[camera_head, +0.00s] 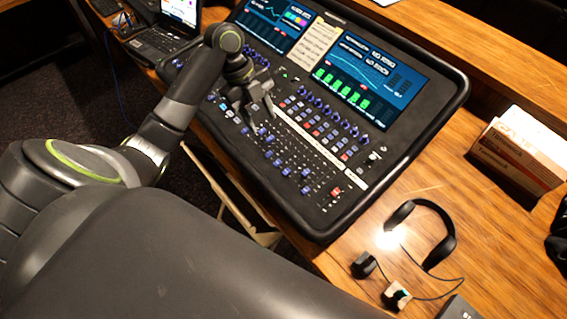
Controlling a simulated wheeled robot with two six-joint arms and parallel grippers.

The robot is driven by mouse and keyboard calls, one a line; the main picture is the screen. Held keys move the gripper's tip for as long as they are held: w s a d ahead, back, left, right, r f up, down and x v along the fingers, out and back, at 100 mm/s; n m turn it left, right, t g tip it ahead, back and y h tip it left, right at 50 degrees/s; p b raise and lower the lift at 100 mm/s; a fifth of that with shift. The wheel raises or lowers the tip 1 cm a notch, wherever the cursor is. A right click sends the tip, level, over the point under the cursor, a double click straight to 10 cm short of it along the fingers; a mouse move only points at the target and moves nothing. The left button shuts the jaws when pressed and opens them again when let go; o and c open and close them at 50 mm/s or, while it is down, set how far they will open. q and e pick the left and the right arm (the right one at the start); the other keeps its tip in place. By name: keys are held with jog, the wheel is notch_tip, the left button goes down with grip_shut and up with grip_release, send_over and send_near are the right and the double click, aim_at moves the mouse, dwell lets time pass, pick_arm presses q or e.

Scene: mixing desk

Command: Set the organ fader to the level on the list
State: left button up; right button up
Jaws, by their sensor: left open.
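The mixing desk (345,196) lies on the wooden table with two lit screens and rows of knobs, buttons and faders. Its fader caps (287,171), mostly blue, stand at differing heights on the lower part; which one is the organ fader is too small to read. A pale paper list (316,45) lies between the screens, its writing unreadable. My left gripper (262,117) is open over the left-middle of the desk, close above the fader and button area. Whether it touches a cap I cannot tell. My right gripper does not show.
A laptop (165,40) stands at the top left. Black headphones (445,240) with a cable lie right of the desk, near small dark connectors (364,265). A white-and-orange box (520,152) stands at the right. Bare table lies between box and headphones.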

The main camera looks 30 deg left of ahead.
pick_arm(q)
jog(key=b, duration=0.5)
send_near(286, 171)
jog(key=p+x, duration=0.1)
jog(key=x, duration=0.6)
jog(key=shift+d+f+p, duration=0.2)
jog(key=shift+f+p, duration=0.15)
jog(key=shift+p, duration=0.05)
jog(key=shift+c, duration=0.3)
grip_shut()
